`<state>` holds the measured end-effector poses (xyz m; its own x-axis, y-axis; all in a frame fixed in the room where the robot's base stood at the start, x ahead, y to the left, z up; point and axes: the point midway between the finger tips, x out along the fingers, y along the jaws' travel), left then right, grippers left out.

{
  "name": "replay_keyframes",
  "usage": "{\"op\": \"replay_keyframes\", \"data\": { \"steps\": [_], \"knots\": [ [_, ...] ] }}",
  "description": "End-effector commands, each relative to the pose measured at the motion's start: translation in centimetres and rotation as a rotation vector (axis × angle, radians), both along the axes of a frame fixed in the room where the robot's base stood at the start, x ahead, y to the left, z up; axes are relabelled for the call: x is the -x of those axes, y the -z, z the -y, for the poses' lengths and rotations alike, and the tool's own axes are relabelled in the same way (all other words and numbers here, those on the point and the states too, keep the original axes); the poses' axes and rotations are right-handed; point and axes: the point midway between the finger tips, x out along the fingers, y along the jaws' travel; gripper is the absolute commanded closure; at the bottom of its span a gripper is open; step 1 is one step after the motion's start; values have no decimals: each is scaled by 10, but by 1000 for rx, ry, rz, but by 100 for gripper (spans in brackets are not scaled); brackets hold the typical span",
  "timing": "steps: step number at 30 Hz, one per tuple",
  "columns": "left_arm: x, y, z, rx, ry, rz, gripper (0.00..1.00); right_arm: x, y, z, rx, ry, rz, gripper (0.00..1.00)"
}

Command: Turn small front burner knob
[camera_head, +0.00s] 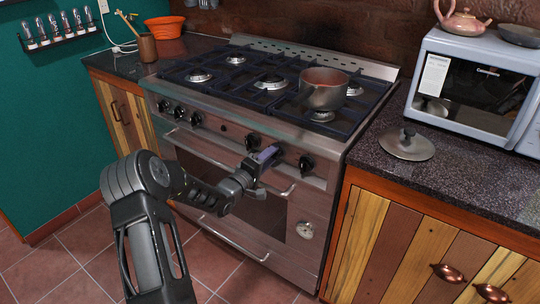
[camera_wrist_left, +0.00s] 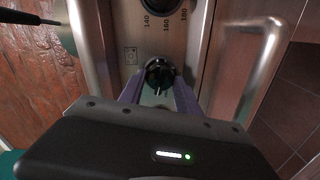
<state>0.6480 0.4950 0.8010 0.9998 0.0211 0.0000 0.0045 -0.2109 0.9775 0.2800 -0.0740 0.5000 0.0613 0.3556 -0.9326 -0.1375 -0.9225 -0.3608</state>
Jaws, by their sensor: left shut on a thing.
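The stove (camera_head: 235,130) has a steel front panel with several black knobs. My left gripper (camera_head: 266,156) reaches this panel from the left, right of its middle. In the left wrist view the purple fingers of my left gripper (camera_wrist_left: 158,92) stand on either side of a black knob (camera_wrist_left: 159,72) and are shut on it. A small burner symbol (camera_wrist_left: 131,56) is printed beside this knob. In the head view a black knob (camera_head: 252,141) shows just above the fingers, and another knob (camera_head: 306,163) is to their right. My right gripper is not in view.
A dial (camera_wrist_left: 165,8) marked 140, 160 and 180 lies beyond the held knob. The oven handle (camera_head: 220,165) runs below the knobs. A metal pot (camera_head: 323,92) stands on the right burner. A lid (camera_head: 404,145) and microwave (camera_head: 470,80) are on the right counter.

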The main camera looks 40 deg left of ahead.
Motion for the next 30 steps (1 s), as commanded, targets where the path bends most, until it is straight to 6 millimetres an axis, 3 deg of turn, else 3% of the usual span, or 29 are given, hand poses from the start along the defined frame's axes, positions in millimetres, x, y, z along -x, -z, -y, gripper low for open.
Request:
{"op": "replay_keyframes", "data": {
  "steps": [10,26,27,30],
  "knots": [
    [0,0,-1,182,-2,4,100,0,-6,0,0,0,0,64],
    [0,1,-1,213,-2,5,100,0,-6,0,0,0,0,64],
    [0,1,-1,213,-2,5,58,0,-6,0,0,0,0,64],
    [0,1,-1,213,-2,5,50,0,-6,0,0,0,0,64]
  ]
}}
